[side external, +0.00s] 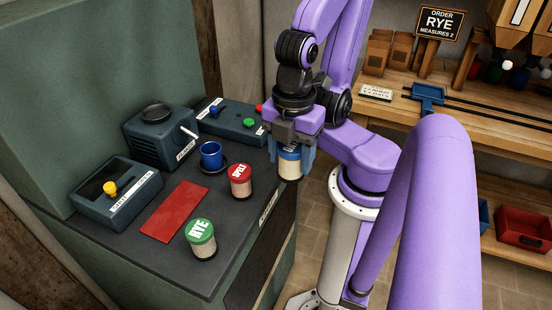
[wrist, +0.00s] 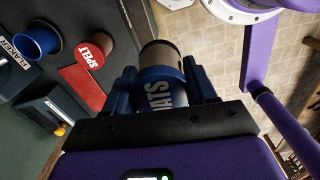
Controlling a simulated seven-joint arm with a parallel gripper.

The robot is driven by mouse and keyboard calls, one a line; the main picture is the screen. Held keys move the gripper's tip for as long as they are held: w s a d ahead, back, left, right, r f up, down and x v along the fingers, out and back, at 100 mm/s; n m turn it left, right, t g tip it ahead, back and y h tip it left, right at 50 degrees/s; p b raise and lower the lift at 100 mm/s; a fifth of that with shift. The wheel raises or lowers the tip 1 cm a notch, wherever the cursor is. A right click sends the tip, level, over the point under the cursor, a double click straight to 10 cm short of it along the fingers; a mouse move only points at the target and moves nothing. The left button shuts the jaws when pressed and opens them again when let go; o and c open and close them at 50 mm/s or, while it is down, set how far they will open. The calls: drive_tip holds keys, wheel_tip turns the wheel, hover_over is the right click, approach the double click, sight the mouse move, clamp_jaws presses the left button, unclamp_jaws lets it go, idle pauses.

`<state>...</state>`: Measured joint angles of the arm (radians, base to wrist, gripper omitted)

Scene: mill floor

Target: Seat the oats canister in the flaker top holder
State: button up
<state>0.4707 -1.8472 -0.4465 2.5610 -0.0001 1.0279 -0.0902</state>
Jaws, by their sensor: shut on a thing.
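My gripper (side external: 290,153) is shut on the oats canister (side external: 289,168), which has a blue lid and a pale body. The canister hangs in the air beside the right edge of the dark bench. In the wrist view the canister (wrist: 160,92) sits between my two fingers, with OATS on its blue lid. The flaker (side external: 160,138) is a dark box at the back left of the bench, with a lever on its side. Its round black top holder (side external: 156,112) looks empty and lies well to the left of my gripper.
A red-lidded SPELT canister (side external: 240,180), a green-lidded RYE canister (side external: 201,238) and a blue cup (side external: 211,156) stand on the bench. A red mat (side external: 174,211) lies there. A box with a yellow knob (side external: 110,189) and a button panel (side external: 232,122) flank the flaker.

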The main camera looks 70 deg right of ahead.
drive_tip(key=shift+s+r, duration=0.1)
drive_tip(key=shift+s, duration=0.05)
drive_tip(key=shift+a+r, duration=0.1)
drive_tip(key=shift+r, duration=0.05)
drive_tip(key=w+a+r+m, duration=0.3)
drive_tip(key=w+m, duration=0.1)
drive_tip(key=w, duration=0.5)
drive_tip(key=w+a+r+m, duration=0.3)
drive_tip(key=w+a, duration=0.1)
drive_tip(key=w, duration=0.5)
drive_tip(key=w+d+m, duration=0.4)
drive_tip(key=w+d, duration=0.3)
drive_tip(key=w, duration=0.4)
drive_tip(key=w+d+m, duration=0.4)
drive_tip(key=w+d, duration=0.3)
drive_tip(key=w, duration=0.4)
drive_tip(key=shift+s+f, duration=0.2)
drive_tip(key=shift+f, duration=2.6)
drive_tip(key=shift+f, duration=0.6)
drive_tip(key=o, duration=0.9)
